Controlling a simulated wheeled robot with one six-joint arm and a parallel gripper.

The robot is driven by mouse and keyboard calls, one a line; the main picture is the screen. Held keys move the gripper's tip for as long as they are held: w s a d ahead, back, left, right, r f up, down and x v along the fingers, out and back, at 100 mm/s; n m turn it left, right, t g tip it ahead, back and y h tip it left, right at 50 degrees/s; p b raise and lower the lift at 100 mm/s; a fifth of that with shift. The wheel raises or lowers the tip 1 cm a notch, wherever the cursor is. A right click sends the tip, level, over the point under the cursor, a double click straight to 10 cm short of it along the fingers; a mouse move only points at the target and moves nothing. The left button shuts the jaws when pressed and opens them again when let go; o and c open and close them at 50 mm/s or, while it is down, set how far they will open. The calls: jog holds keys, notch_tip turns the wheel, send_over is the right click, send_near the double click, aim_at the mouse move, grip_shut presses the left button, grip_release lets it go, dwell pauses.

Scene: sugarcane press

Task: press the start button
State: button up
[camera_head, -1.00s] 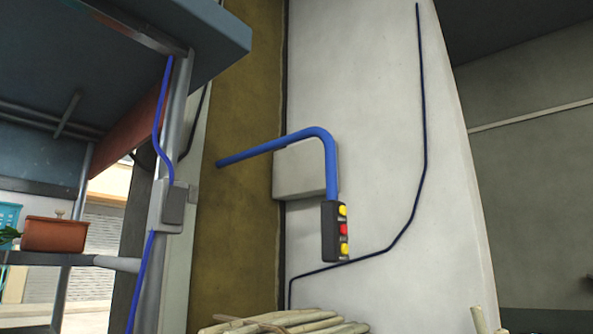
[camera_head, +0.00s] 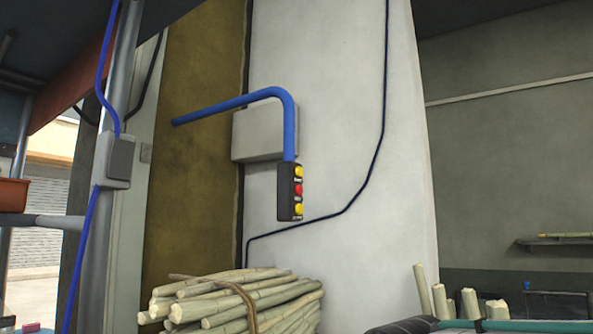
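A dark control box (camera_head: 284,192) hangs from the end of a bent blue pipe (camera_head: 240,102), in front of a pale wall. Its front carries a column of three buttons: a yellow top button (camera_head: 298,172), a red middle button (camera_head: 298,190) and a yellow bottom button (camera_head: 298,209). Small labels sit by the buttons, too small to read, so I cannot tell which is the start button. My gripper is not in view.
A tied bundle of cane (camera_head: 236,300) lies below the control box. More cane stalks (camera_head: 440,302) stand at lower right, near a dark teal bar (camera_head: 480,326). A metal post with a grey switch box (camera_head: 116,158) stands at left. A shelf (camera_head: 555,243) is at far right.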

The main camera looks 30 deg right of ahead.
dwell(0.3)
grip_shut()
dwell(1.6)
